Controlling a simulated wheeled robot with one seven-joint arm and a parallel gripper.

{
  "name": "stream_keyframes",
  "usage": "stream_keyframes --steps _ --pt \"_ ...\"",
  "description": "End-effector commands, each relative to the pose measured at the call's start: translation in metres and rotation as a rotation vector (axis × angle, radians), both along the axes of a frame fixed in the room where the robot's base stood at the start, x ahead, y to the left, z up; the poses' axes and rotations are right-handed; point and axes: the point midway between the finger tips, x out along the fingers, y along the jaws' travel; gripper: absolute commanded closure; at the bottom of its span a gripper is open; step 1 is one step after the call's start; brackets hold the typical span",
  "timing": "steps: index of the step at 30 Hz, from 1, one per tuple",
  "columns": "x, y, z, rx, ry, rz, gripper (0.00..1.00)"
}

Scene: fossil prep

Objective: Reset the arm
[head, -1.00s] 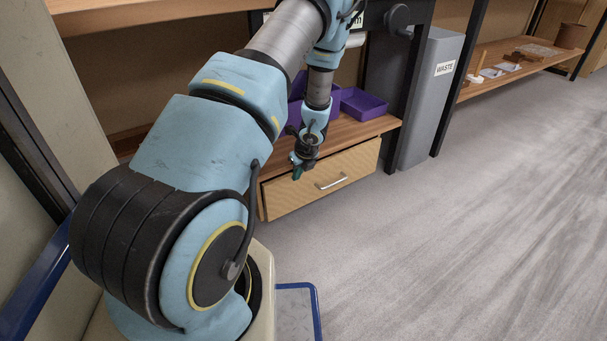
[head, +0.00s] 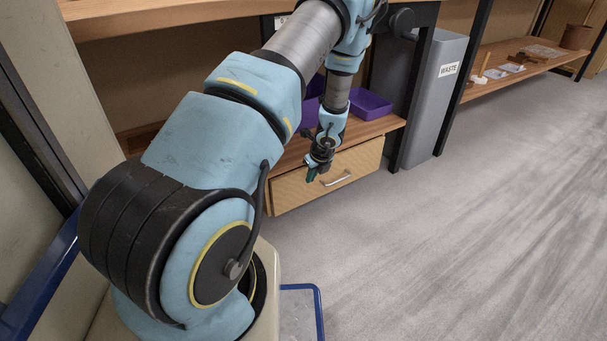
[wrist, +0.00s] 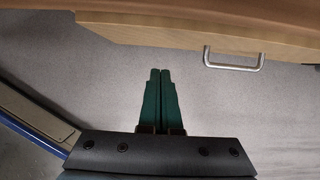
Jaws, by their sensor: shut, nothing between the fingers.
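My gripper (head: 311,174) hangs at the end of my blue arm, in front of the wooden drawer (head: 290,190) in the head view. In the wrist view its two green fingers (wrist: 160,72) lie side by side, shut with nothing between them, over bare grey floor. The drawer's metal handle (wrist: 234,66) shows to the right of the fingertips, apart from them. The handle also shows in the head view (head: 338,179), right of the gripper.
Purple bins (head: 366,104) sit on the wooden shelf above the drawer, partly hidden by my arm. A grey waste bin (head: 436,100) stands to the right. A farther shelf (head: 520,67) holds small items. The grey floor (head: 470,240) at right is clear.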

Motion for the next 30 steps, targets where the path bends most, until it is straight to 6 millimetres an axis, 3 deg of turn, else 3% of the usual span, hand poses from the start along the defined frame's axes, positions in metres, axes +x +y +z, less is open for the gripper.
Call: stream_keyframes --steps 1,9,20,23,25,30 --pt "-0.001 -0.002 0.023 -0.002 -0.007 0.001 1.00" --pt "-0.020 -0.012 0.069 -0.004 -0.005 0.001 1.00" --pt "-0.027 -0.013 0.088 -0.009 -0.006 0.023 1.00" --pt "-0.028 -0.002 0.105 -0.045 -0.023 0.139 1.00" --pt "-0.032 0.013 0.127 -0.094 -0.044 0.300 1.00" --pt "-0.061 0.061 0.194 -0.259 -0.101 0.857 1.00"
